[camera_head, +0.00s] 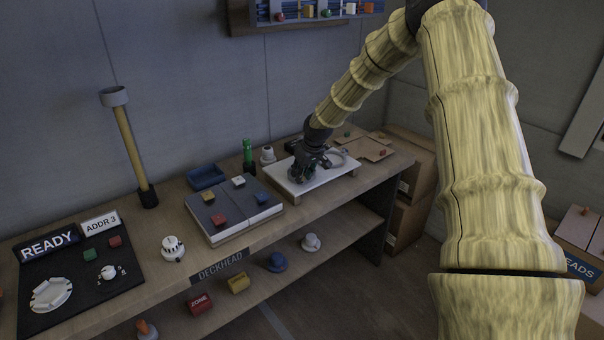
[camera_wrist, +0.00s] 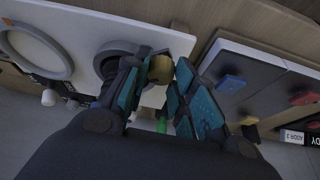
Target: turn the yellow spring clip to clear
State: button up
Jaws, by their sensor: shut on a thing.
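The yellow spring clip (camera_wrist: 160,67) shows as a dull yellow rounded piece between my fingertips in the wrist view, near the white board's edge. My gripper (camera_wrist: 157,80) is shut on it, with a teal-padded finger on each side. Part of the clip is hidden by the fingers, so its turn angle cannot be told. In the head view my gripper (camera_head: 303,173) reaches down onto the white board (camera_head: 322,181), and hides the clip there. A dark round fitting (camera_wrist: 112,55) sits beside the left finger, partly covered.
A pale ring (camera_wrist: 36,52) lies on the board. Left of it are a grey two-panel box (camera_head: 236,222) with coloured blocks, a green bottle-like item (camera_head: 247,155) and a blue tray (camera_head: 206,177). Cardboard boxes (camera_head: 409,190) stand right of the bench.

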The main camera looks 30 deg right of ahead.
jog(key=m+h, duration=0.1)
jog(key=m, duration=0.2)
jog(key=shift+a, duration=0.1)
jog(key=shift+m+g+h, duration=0.3)
jog(key=shift+m+h, duration=0.5)
jog(key=shift+m, duration=1.1)
jog(key=o, duration=1)
jog(key=shift+o, duration=0.2)
jog(key=v, duration=1.2)
